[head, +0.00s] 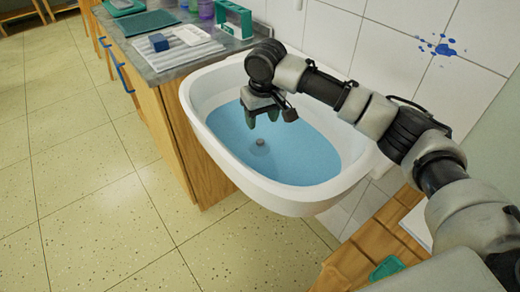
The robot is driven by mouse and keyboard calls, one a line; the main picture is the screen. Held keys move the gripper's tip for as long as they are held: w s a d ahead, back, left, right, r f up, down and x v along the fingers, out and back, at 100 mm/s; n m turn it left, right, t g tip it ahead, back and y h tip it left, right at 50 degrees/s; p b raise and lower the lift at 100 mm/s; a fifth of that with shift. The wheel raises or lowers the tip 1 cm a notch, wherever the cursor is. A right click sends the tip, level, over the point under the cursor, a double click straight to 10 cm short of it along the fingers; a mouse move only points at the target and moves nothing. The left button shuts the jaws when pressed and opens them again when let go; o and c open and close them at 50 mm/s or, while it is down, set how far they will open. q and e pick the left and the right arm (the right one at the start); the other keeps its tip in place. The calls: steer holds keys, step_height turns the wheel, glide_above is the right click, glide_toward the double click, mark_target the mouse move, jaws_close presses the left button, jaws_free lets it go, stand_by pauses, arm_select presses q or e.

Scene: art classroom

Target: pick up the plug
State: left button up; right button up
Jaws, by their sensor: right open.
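A small grey plug (261,143) sits at the bottom of the white sink (200,103), in blue water (308,155). My right arm reaches in from the right. My right gripper (261,118) is over the left part of the basin, fingers pointing down. It is open and appears empty. In the picture the plug lies just below the gripper, apart from it; the exact height between them is hard to tell. My left gripper is not in view.
A grey-topped wooden cabinet (164,117) adjoins the sink at the left. On it are a white ribbed tray (190,57), a blue block (158,42) and a green rack (233,20). A wooden surface (352,262) stands at the lower right. The tiled floor at left is clear.

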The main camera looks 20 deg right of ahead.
mark_target(260, 141)
step_height(260, 141, down, 4)
steer(key=shift+w+r+b, duration=0.1)
steer(key=shift+w+b, duration=0.05)
steer(key=shift+b, duration=0.2)
step_height(260, 141, down, 4)
steer(key=shift+a+r+b, duration=0.1)
steer(key=shift+r+b, duration=0.15)
steer(key=shift+b, duration=0.25)
steer(key=shift+f, duration=0.45)
jaws_close()
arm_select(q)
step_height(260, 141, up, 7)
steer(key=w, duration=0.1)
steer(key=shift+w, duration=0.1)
arm_select(e)
steer(key=shift+r, duration=0.15)
